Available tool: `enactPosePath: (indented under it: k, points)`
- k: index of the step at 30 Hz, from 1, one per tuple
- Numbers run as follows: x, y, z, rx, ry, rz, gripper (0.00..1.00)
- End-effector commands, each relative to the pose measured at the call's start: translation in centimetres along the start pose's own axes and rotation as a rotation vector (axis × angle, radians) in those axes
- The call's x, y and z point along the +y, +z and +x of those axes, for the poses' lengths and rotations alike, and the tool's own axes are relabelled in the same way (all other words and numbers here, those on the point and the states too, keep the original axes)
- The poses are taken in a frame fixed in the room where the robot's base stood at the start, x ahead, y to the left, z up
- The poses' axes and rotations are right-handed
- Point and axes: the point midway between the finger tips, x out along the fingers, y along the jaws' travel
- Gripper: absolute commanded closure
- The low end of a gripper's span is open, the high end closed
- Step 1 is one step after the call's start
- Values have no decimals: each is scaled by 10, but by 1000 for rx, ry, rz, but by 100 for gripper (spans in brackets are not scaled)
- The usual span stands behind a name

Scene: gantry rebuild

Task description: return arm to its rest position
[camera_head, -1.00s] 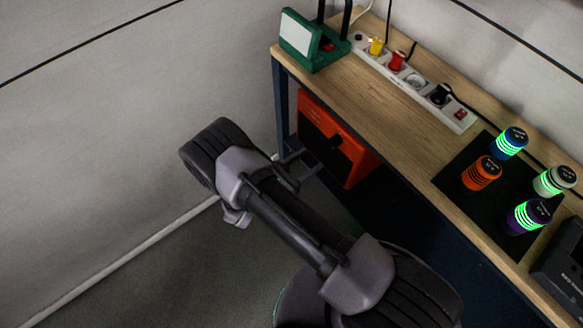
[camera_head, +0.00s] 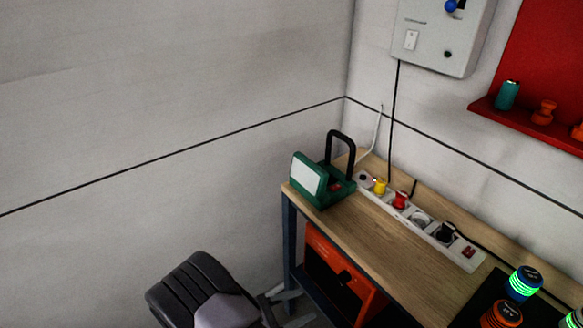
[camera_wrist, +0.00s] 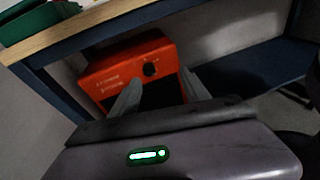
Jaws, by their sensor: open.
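My arm (camera_head: 205,295) shows at the bottom of the head view, with its dark ribbed joint left of the workbench. My gripper (camera_wrist: 164,92) shows in the wrist view with its two grey fingers apart and nothing between them. The fingers point toward an orange box (camera_wrist: 125,70) under the bench; I cannot tell how far off it is. In the head view the fingers are not clearly seen.
The wooden workbench (camera_head: 385,245) carries a green device (camera_head: 322,182), a power strip (camera_head: 425,222) with plugs, and ringed cylinders (camera_head: 523,283). The orange box (camera_head: 335,275) sits below. A grey wall box (camera_head: 440,40) and red shelf (camera_head: 535,125) hang behind. Bare wall lies left.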

Motion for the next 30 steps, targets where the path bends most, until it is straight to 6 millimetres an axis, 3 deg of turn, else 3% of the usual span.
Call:
enactPosePath:
  k: [1,3,6,9,15,21,24,30]
  points:
    - [0,40,6,72,-124,121,46]
    - [-15,92,14,185,-321,314,46]
    - [-46,155,17,344,-585,609,46]
    - [-78,206,8,500,-826,934,46]
    - [-126,281,-28,807,-1205,1637,46]
    - [-140,322,-53,1033,-1367,2140,46]
    - [-142,329,-57,1082,-1390,2236,46]
    - [-142,330,-58,1093,-1396,2253,46]
